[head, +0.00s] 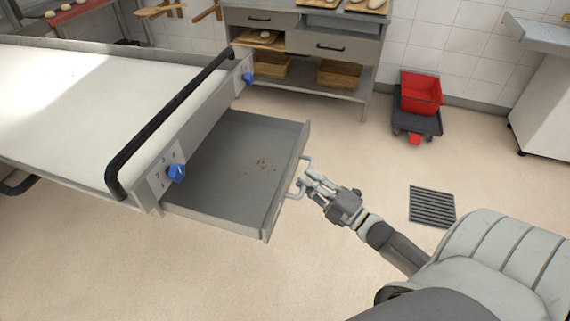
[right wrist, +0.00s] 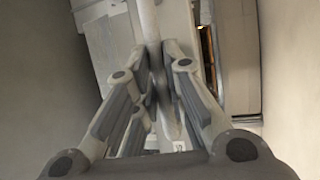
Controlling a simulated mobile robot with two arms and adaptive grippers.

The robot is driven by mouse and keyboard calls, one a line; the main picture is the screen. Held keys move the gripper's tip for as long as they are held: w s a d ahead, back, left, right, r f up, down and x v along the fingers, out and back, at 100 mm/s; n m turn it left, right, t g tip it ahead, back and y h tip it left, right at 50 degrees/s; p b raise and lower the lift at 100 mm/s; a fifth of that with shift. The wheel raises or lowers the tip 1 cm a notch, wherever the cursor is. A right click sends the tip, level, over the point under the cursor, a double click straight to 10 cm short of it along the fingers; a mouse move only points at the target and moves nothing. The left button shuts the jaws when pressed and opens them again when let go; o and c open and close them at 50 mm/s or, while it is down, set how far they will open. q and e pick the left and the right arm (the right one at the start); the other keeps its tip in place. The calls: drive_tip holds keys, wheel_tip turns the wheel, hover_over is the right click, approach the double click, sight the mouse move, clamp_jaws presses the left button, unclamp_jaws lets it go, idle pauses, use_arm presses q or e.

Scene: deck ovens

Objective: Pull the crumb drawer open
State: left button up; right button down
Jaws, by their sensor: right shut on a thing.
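The crumb drawer (head: 225,170) is a grey, shallow tray pulled well out from under the white-topped machine (head: 70,90) in the head view. Brown crumbs (head: 262,165) lie on its floor. A light bar handle (head: 307,162) stands out from its front panel. My right gripper (head: 304,184) is at the handle, its fingers closed around the bar. In the right wrist view the fingers (right wrist: 160,85) meet on the pale handle bar (right wrist: 147,18). My left gripper is in neither view.
Blue knobs (head: 176,172) and a black rail (head: 165,125) line the machine's edge. A workbench with drawers (head: 300,40) stands at the back. A red bucket (head: 421,90) sits on a dark dolly. A floor drain (head: 432,206) lies right of my gripper. Floor before the drawer is clear.

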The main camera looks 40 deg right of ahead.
drive_tip(key=shift+s+d+f, duration=0.1)
drive_tip(key=shift+s+d, duration=0.7)
drive_tip(key=shift+s, duration=0.25)
drive_tip(key=c, duration=1.5)
unclamp_jaws()
drive_tip(key=v, duration=1.2)
